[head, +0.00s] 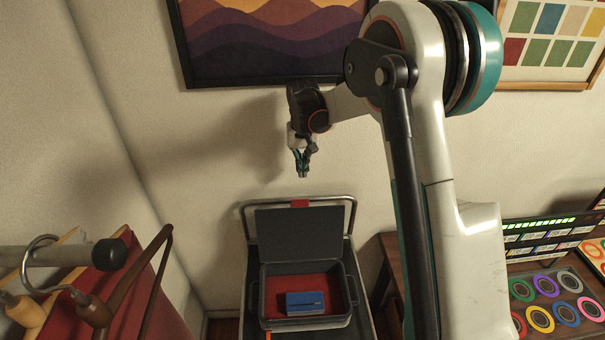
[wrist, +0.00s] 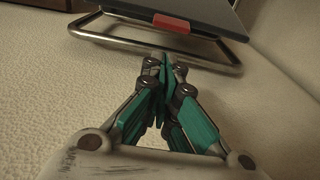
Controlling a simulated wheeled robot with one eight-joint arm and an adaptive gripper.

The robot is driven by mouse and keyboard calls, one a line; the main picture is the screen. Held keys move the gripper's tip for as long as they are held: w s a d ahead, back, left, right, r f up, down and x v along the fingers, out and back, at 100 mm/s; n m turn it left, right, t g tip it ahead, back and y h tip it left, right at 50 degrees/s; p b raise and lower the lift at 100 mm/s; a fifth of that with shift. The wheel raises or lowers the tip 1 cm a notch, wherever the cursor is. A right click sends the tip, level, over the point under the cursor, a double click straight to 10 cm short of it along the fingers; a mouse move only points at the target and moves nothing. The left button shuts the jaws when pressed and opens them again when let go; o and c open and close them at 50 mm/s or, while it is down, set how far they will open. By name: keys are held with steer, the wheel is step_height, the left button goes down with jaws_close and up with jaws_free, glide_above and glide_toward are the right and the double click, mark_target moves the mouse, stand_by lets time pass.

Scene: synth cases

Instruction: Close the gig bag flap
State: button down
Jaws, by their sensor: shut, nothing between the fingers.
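The gig bag (head: 263,300) is a dark grey case with a red inside, standing on a narrow dark stand. Its flap (head: 299,230) is open, raised at the back of the case, with a red tab (head: 300,203) at the top edge. My gripper (head: 303,175) is shut and empty, above and apart from the flap, near the wall. In the wrist view my gripper's teal fingers (wrist: 163,62) meet at the tips, with a red tab (wrist: 172,22) and a dark panel edge beyond. I cannot tell if the fingertips touch the rail there.
A blue box (head: 305,303) lies inside the case. A metal rail (head: 354,215) rises around the flap; it also shows in the wrist view (wrist: 90,33). A red cabinet with hooks stands at left, coloured discs (head: 540,318) at right. Framed pictures hang behind.

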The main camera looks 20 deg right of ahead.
step_height(320, 180, down, 10)
steer(key=shift+w+d+r, duration=0.15)
steer(key=shift+w+r, duration=0.1)
steer(key=shift+w, duration=0.05)
stand_by(0.4)
